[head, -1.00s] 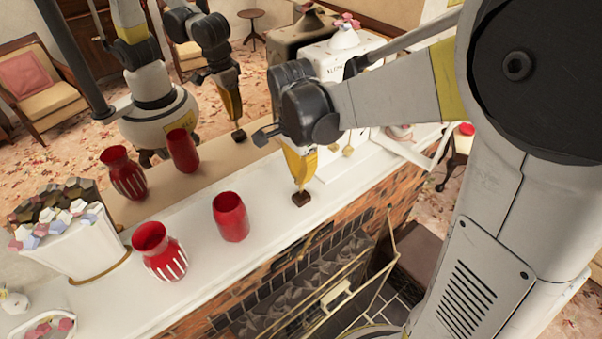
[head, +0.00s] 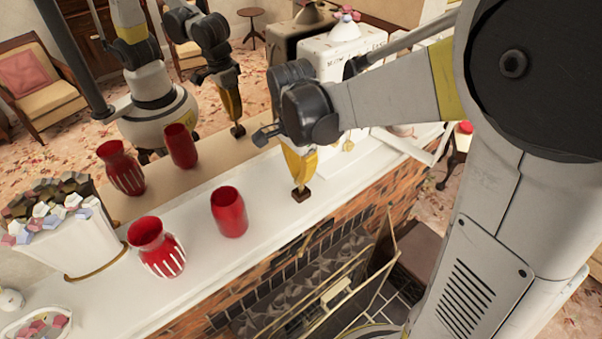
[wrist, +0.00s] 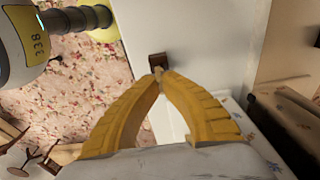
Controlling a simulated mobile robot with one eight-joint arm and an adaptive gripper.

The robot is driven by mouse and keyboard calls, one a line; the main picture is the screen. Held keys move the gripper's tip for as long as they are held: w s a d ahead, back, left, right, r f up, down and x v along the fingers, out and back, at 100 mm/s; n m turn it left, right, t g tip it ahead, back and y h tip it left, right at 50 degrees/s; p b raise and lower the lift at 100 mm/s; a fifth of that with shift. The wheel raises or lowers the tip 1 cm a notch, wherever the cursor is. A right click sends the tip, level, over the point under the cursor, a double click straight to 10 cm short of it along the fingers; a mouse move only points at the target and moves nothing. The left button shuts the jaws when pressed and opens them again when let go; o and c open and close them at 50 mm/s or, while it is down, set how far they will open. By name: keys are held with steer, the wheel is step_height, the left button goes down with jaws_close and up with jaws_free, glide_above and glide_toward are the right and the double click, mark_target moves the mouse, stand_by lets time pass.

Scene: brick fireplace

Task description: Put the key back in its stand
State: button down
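A small dark brown block (head: 301,194), which looks like the key stand, sits on the white mantel close to its front edge. It also shows in the wrist view (wrist: 157,60), just beyond the fingertips. My gripper (head: 301,184) points down with its yellow fingertips directly at the block. In the wrist view my gripper (wrist: 158,74) has its fingertips drawn together around a small pale piece, seemingly the key (wrist: 158,72). The fingers hide most of it. I cannot tell whether it is inside the block or only above it.
Two red vases (head: 229,212) (head: 157,248) and a white planter (head: 72,240) stand on the mantel (head: 205,270) to the left. A mirror behind reflects my arm and the vases. White box-like items stand right, behind my arm. The mantel's front edge drops to the brick fireplace (head: 330,225).

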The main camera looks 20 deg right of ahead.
steer(key=shift+f+b, duration=0.5)
steer(key=shift+f, duration=0.15)
steer(key=c, duration=1)
jaws_free()
steer(key=shift+r, duration=0.1)
steer(key=shift+r+p, duration=2.4)
steer(key=shift+r, duration=1.1)
